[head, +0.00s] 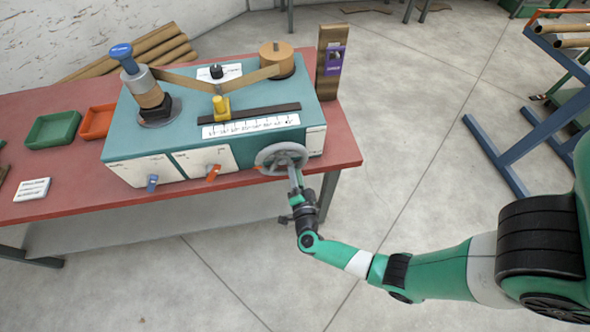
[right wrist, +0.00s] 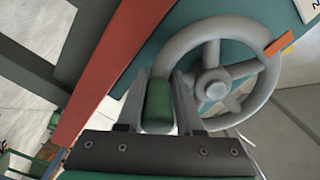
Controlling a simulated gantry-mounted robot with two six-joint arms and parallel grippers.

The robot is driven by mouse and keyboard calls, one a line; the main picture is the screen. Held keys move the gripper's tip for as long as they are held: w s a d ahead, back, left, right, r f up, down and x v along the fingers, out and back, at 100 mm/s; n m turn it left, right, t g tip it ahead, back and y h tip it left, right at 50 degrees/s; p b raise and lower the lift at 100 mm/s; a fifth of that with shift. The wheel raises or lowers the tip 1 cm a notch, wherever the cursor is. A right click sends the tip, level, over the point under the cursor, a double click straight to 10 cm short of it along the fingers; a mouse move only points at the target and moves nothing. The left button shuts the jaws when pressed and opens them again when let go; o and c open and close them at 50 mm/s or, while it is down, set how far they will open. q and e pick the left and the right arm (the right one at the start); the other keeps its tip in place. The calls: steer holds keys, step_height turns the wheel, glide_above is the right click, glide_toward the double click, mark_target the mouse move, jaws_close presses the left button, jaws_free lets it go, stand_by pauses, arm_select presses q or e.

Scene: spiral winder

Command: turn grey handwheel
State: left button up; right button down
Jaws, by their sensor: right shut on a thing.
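The grey handwheel (head: 281,157) is on the front of the teal winder (head: 190,140), near its right end. In the right wrist view the spoked wheel (right wrist: 211,85) fills the upper middle, with an orange mark (right wrist: 280,44) at its rim. My right gripper (head: 295,182) reaches the wheel from the front. In the right wrist view its fingers (right wrist: 159,98) are shut on the green handle (right wrist: 159,106) at the wheel's rim. My left gripper does not show in either view.
The winder stands on a red table (head: 345,150). A green tray (head: 53,130) and an orange tray (head: 97,122) lie left of it. A blue knob (head: 152,183) and an orange lever (head: 213,173) are on the front panel. The floor in front is clear.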

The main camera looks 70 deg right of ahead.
steer(key=shift+s+f, duration=0.1)
steer(key=shift+f, duration=0.25)
steer(key=c, duration=0.8)
jaws_free()
steer(key=shift+o, duration=0.9)
steer(key=shift+r, duration=0.2)
steer(key=shift+s+a, duration=0.1)
steer(key=shift+a, duration=0.15)
steer(key=p+v, duration=0.2)
steer(key=v, duration=0.9)
steer(key=shift+c, duration=0.3)
